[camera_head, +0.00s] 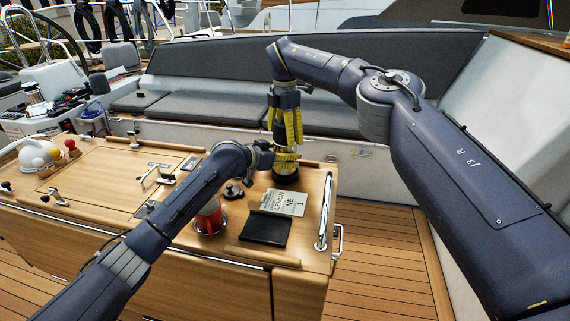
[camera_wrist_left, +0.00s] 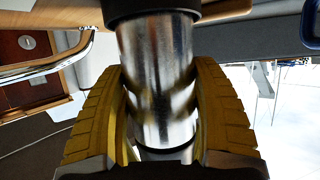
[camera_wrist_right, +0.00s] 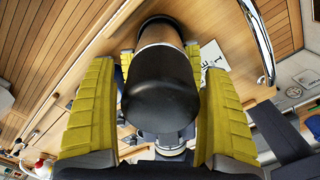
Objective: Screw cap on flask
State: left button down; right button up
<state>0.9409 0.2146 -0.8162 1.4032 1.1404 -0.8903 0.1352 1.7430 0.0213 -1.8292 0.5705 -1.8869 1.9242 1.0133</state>
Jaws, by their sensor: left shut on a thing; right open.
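The flask (camera_wrist_left: 157,75) is a shiny silver cylinder with a black band at one end. In the head view its lower part (camera_head: 284,170) shows on the wooden table, upright. My left gripper (camera_head: 286,158) is shut around its body, a yellow finger on each side. The rounded black cap (camera_wrist_right: 160,100) is at the flask's upper end in the right wrist view. I cannot tell whether it is screwed tight. My right gripper (camera_head: 286,125) is above the left one, pointing down. Its yellow fingers (camera_wrist_right: 160,115) are open on either side of the cap. The fingers hide most of the flask in the head view.
A notebook or card (camera_head: 285,202) and a black pad (camera_head: 265,230) lie in front of the flask. A red cup (camera_head: 209,218) stands to the left, near my left arm. A metal rail (camera_head: 325,212) edges the table at right. Grey cushions (camera_head: 210,104) lie behind.

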jog(key=shift+r, duration=3.8)
pick_arm(q)
jog(key=shift+c, duration=0.9)
grip_release()
jog(key=v, duration=1.2)
